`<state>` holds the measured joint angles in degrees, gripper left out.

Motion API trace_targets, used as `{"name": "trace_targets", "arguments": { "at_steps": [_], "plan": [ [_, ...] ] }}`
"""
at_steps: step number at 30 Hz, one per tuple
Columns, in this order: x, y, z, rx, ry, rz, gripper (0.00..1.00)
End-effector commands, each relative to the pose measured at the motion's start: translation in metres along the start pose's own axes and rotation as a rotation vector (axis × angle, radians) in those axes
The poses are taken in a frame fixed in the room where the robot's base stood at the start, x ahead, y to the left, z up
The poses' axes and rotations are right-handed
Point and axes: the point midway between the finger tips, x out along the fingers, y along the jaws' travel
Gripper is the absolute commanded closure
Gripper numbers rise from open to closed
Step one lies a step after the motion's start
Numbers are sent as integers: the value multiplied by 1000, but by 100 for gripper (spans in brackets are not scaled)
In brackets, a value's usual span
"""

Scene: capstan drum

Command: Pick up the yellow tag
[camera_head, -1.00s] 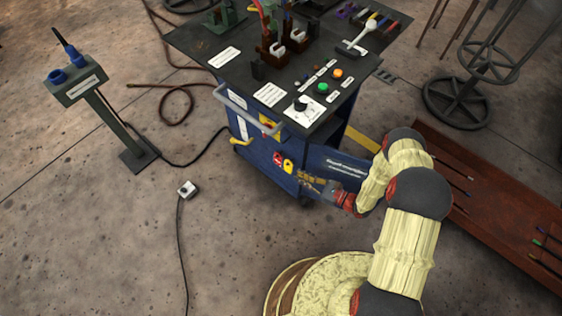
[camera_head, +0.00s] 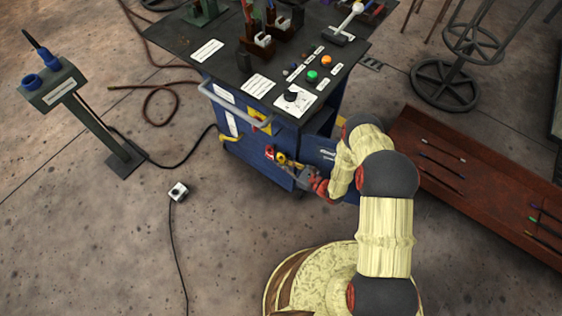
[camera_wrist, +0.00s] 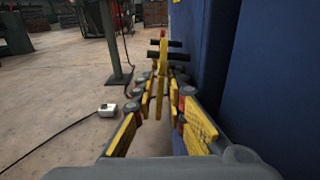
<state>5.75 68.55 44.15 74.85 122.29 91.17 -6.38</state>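The yellow tag (camera_head: 280,158) hangs on the blue side of the cart, just right of a red tag (camera_head: 269,152). In the wrist view the yellow tag (camera_wrist: 162,65) stands upright, seen nearly edge-on, at the ends of my fingers near dark pegs. My gripper (camera_head: 290,165) reaches the tag from the right. In the wrist view my gripper (camera_wrist: 160,95) has its yellow-padded fingers apart, one on each side of the tag's line. A gap shows on both sides, and I cannot tell whether the tips touch it.
The blue cart (camera_head: 240,150) has a dark top with buttons, a dial and a grey handle (camera_head: 235,108). Its wall runs close along the right of my gripper in the wrist view. A rust-brown tray (camera_head: 480,190) lies at right. A post with a box (camera_head: 55,85) stands left.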

Motion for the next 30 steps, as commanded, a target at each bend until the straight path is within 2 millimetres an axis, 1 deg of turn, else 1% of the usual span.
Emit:
{"name": "trace_targets", "arguments": {
  "at_steps": [6, 14, 26, 30],
  "plan": [
    [1, 0, 1, 0, 0, -1, 86],
    [1, 0, 1, 0, 0, 0, 100],
    [1, 0, 1, 0, 0, 0, 100],
    [1, 0, 4, 0, 0, 0, 100]
  ]
}}
